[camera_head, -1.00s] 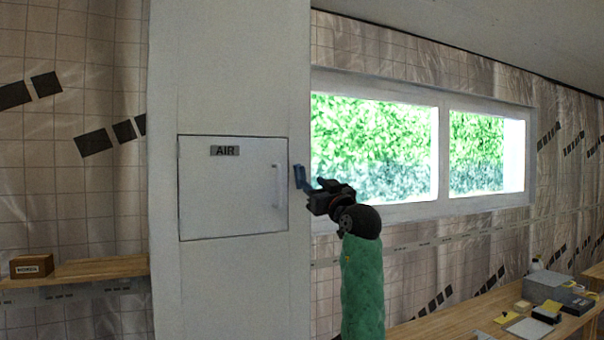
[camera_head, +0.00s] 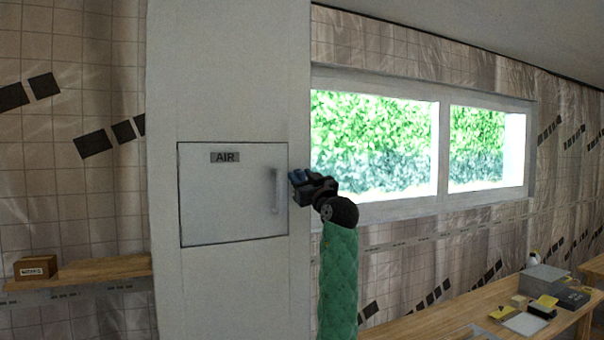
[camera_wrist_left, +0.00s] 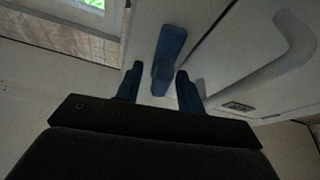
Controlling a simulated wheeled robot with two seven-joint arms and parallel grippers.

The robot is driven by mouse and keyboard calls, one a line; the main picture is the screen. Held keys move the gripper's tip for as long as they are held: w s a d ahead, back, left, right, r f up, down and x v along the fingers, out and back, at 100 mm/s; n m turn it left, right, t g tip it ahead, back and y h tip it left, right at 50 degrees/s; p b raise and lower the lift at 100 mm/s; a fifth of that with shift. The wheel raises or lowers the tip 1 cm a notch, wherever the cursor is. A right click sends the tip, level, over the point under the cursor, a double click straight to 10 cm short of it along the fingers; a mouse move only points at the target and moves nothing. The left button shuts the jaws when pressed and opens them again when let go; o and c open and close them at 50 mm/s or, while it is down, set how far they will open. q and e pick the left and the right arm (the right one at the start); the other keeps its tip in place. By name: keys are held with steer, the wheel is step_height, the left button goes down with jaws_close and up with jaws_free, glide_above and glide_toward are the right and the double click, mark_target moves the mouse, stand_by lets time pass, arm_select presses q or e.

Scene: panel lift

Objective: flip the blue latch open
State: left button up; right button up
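The blue latch (camera_wrist_left: 168,48) sits on the white frame beside the panel door in the left wrist view. My left gripper (camera_wrist_left: 158,82) has its two blue fingers spread, and the latch's near end shows between and just beyond the fingertips. I cannot tell whether they touch it. In the head view the left gripper (camera_head: 299,181) is at the right edge of the panel, where the latch is largely hidden or merges with the blue fingertips. The white AIR panel door (camera_head: 225,200) lies closed, with a pale vertical handle (camera_head: 279,191). My right gripper is out of view.
A window (camera_head: 375,145) is in the wall to the right. A wooden workbench (camera_head: 450,328) with a grey box (camera_head: 545,279) and small items stands at lower right. A shelf (camera_head: 100,267) with a small brown box (camera_head: 36,267) is at left.

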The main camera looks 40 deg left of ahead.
arm_select(q)
jaws_close()
steer(key=shift+w+f+m+t+b, duration=0.15)
steer(key=shift+m+t+b, duration=0.15)
steer(key=shift+m+b, duration=0.65)
steer(key=shift+w+r+m+t+h+b, duration=0.15)
steer(key=shift+r+m+t+h+b, duration=0.15)
steer(key=shift+m+t+b, duration=0.2)
jaws_free()
steer(key=shift+d, duration=0.1)
steer(key=shift+f, duration=0.1)
